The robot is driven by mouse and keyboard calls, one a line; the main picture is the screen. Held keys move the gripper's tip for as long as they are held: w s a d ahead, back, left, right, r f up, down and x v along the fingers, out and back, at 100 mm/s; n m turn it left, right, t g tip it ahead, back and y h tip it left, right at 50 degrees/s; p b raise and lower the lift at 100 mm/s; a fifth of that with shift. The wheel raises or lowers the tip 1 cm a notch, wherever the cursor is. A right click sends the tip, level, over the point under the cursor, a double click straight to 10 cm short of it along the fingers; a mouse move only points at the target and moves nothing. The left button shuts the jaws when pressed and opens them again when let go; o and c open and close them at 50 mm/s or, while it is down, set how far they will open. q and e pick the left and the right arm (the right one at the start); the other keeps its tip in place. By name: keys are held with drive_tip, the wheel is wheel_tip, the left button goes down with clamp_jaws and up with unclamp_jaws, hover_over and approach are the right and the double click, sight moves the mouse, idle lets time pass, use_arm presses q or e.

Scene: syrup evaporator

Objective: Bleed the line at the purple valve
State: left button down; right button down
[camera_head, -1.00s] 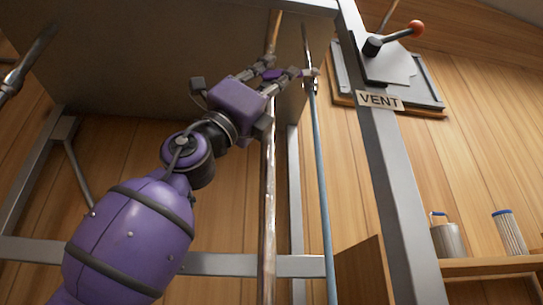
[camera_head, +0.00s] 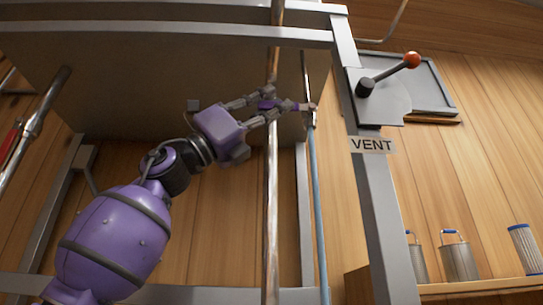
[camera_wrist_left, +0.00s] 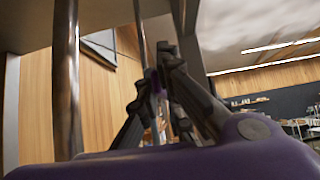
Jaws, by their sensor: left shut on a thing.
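My left gripper (camera_head: 272,107) reaches up from the lower left and is shut on the purple handle. In the left wrist view the two dark fingers (camera_wrist_left: 158,88) close around a small purple piece (camera_wrist_left: 153,80), mostly hidden by them. A thin blue tube (camera_head: 318,210) hangs from a fitting just right of the fingertips. My right gripper is not in view.
Metal canisters (camera_head: 459,260) stand on a shelf at lower right. A vertical pipe (camera_head: 271,220) runs below the gripper.

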use_arm(q)
drive_tip(key=c, duration=2)
unclamp_jaws()
drive_tip(key=shift+s+r, duration=0.15)
drive_tip(key=shift+r, duration=0.1)
drive_tip(key=shift+o, duration=0.4)
drive_tip(key=shift+f, duration=0.15)
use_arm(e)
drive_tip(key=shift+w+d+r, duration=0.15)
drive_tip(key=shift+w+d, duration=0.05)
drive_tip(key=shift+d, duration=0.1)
use_arm(q)
drive_tip(key=shift+a+f, duration=0.15)
drive_tip(key=shift+f, duration=0.05)
drive_tip(key=v, duration=1.1)
drive_tip(key=shift+a, duration=0.15)
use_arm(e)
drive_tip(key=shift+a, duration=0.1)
